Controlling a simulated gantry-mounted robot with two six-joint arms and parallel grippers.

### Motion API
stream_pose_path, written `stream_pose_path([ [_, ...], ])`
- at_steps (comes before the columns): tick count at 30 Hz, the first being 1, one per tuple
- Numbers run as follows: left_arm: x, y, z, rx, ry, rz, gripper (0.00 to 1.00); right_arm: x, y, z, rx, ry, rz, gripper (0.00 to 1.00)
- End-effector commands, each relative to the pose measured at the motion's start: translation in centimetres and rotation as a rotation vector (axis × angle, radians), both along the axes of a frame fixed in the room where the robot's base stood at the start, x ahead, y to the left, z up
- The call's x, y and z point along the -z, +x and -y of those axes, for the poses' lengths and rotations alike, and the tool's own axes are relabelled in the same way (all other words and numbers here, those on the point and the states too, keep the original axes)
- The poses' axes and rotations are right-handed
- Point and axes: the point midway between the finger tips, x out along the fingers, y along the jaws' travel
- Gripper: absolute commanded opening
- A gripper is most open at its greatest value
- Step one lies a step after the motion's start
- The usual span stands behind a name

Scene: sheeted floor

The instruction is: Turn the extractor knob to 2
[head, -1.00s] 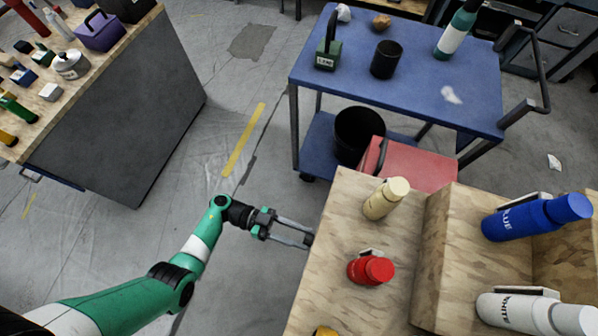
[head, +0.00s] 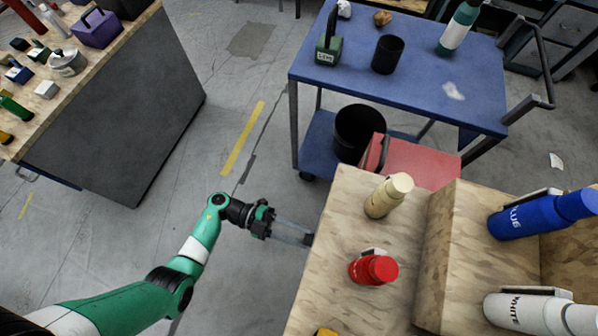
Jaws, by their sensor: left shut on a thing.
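My left gripper (head: 306,239) reaches in from the left, level with the left edge of the wooden unit (head: 325,275). Its fingertips end at the unit's left side, which faces away from view. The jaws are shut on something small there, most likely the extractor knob. The knob, its scale and the number 2 are hidden, so its setting cannot be read. My right gripper is not in view.
On the unit stand a cream bottle (head: 389,195) and a red bottle (head: 373,268), near the gripper. Blue (head: 540,217) and white (head: 540,312) bottles lie at right. A blue cart (head: 430,90) stands behind. Floor left of the unit is clear.

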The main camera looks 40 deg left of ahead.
Motion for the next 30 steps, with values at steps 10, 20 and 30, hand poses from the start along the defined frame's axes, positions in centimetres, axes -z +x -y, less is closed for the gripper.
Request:
stream_pose_path([
  [10,0.1,0.0,0.0,0.0,0.092,0.268,0.0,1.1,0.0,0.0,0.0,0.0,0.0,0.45],
  [20,0.0,0.0,0.0,0.0,0.138,0.4,0.0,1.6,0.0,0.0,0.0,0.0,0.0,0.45],
  [30,-0.1,0.0,0.0,0.0,0.147,0.425,0.0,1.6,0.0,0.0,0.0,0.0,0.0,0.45],
])
